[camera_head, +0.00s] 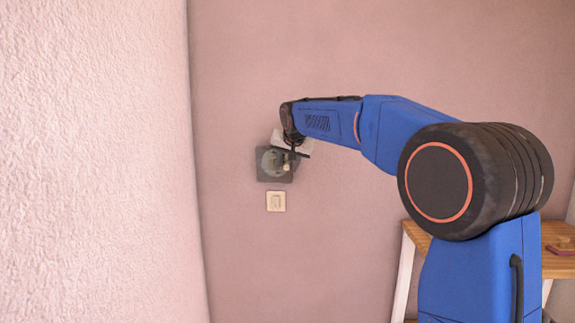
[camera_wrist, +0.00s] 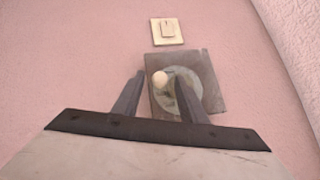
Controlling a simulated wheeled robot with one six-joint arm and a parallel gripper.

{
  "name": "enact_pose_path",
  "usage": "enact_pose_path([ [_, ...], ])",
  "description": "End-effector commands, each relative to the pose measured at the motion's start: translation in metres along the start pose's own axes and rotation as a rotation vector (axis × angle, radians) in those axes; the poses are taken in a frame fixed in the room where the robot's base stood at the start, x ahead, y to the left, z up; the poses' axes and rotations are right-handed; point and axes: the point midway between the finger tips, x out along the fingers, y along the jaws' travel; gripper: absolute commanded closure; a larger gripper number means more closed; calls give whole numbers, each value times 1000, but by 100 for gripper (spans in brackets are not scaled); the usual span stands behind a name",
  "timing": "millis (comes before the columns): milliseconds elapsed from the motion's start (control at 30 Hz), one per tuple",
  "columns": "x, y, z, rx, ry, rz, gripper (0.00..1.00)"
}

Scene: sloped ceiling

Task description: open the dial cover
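The dial unit is a dark grey square plate (camera_head: 262,174) on the pink wall, with a paler round greenish-grey disc (camera_head: 271,161) on it. The plate (camera_wrist: 208,70) also shows in the wrist view, where the disc (camera_wrist: 191,76) has a small cream knob (camera_wrist: 160,78) at its left edge. I cannot tell whether the disc is the cover or the dial. My gripper (camera_head: 289,160) is in front of the plate. In the wrist view its two dark fingers (camera_wrist: 158,74) are apart, with the knob seen between their tips. Contact is not clear, and one finger hides part of the disc.
A cream wall switch (camera_head: 276,201) sits just below the plate in the head view. A textured pink wall (camera_head: 95,160) stands close on the left. A wooden table (camera_head: 558,265) is at the lower right.

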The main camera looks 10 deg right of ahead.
Motion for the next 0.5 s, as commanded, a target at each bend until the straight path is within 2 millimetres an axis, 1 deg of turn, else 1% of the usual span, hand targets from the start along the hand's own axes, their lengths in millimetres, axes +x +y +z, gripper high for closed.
enact_pose_path([
  [133,0,0,0,0,0,0,62],
  [167,0,0,0,0,0,0,69],
  [200,0,0,0,0,0,0,78],
  [300,0,0,0,0,0,0,100],
  [500,-1,0,0,1,0,1,100],
])
